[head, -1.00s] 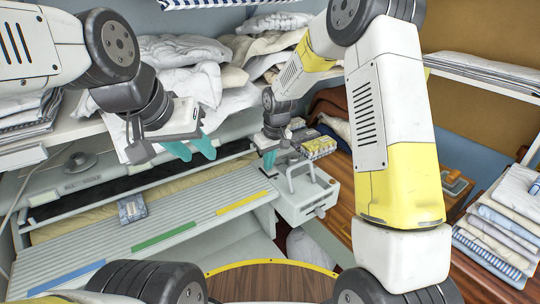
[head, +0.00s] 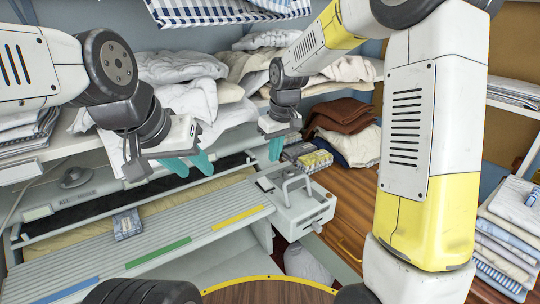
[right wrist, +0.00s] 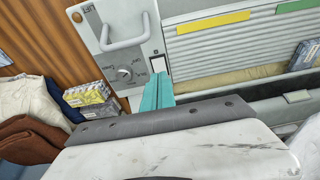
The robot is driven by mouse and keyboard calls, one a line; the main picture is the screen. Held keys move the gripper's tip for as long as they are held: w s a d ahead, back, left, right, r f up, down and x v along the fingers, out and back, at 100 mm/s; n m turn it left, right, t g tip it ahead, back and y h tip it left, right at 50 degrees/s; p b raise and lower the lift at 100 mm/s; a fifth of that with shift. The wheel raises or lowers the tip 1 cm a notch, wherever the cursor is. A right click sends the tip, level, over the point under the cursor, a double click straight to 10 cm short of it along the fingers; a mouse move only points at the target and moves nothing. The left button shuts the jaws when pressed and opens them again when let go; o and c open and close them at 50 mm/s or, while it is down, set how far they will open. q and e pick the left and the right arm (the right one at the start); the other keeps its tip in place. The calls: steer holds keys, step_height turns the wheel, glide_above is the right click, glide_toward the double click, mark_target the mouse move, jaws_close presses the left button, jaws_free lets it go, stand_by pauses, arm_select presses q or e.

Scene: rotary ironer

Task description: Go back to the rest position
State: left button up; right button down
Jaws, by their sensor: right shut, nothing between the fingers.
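My right gripper (head: 276,150) is shut and empty, hanging above the back left of the ironer's white control box (head: 303,214). In the right wrist view its teal fingers (right wrist: 157,92) are together, seen in front of a white rocker switch (right wrist: 158,64); I cannot tell the gap between them. My left gripper (head: 188,164) is open and empty, above the dark back strip of the rotary ironer (head: 160,236). The control box has a grey handle (head: 298,187) and a knob (right wrist: 124,73).
A shelf with white linens (head: 175,65) runs behind the grippers. Brown folded cloths (head: 345,112) and small patterned packs (head: 316,160) lie beyond the control box. A small blue packet (head: 127,224) lies on the ironer. Folded cloths (head: 510,235) are stacked at right.

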steer(key=shift+s+d+r, duration=0.1)
steer(key=shift+s+r, duration=0.05)
steer(key=shift+r, duration=0.15)
steer(key=s+d+r+m+t, duration=0.2)
steer(key=s+d+r+m, duration=0.1)
steer(key=s+d+r, duration=0.7)
steer(key=s+d+m+t, duration=0.2)
steer(key=s+m, duration=0.1)
steer(key=s, duration=1)
steer(key=shift+s+d+r+y, duration=0.15)
steer(key=shift+s+r+y, duration=0.2)
steer(key=shift+y, duration=0.05)
steer(key=c, duration=2.1)
jaws_free()
